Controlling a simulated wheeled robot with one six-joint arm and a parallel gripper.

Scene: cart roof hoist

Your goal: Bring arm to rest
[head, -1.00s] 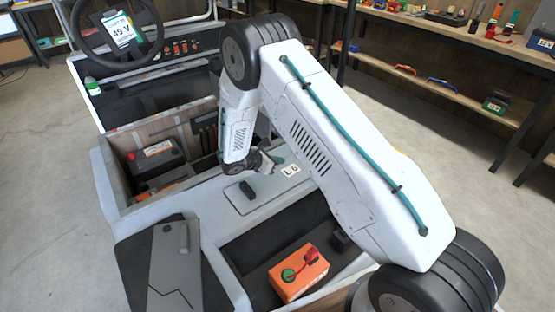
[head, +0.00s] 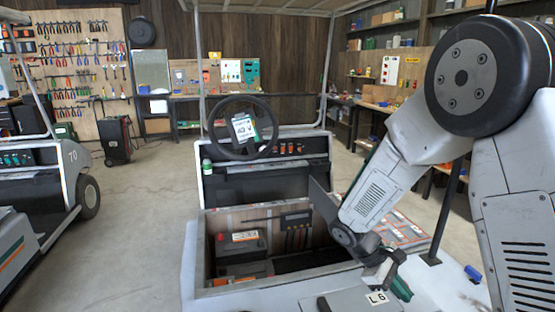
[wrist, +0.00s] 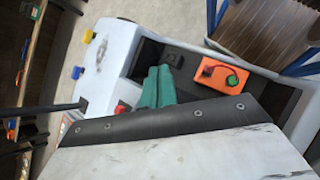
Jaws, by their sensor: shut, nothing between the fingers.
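My arm is bent over the white cart (head: 190,265) at the right of the head view, its forearm sloping down to the left. My gripper (head: 400,289) hangs low over the cart's deck, near a grey lid (head: 340,300) with a small white label. In the wrist view my gripper's green fingers (wrist: 157,88) lie side by side and closed, with nothing visible between them. Whether the fingertips touch the cart cannot be told.
An open compartment holds a dark battery (head: 240,246) left of my forearm. An orange battery (wrist: 215,73) sits in a dark bay in the wrist view. A steering wheel (head: 212,135) and roof posts (head: 201,75) stand beyond. Open floor (head: 140,215) lies left of the cart.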

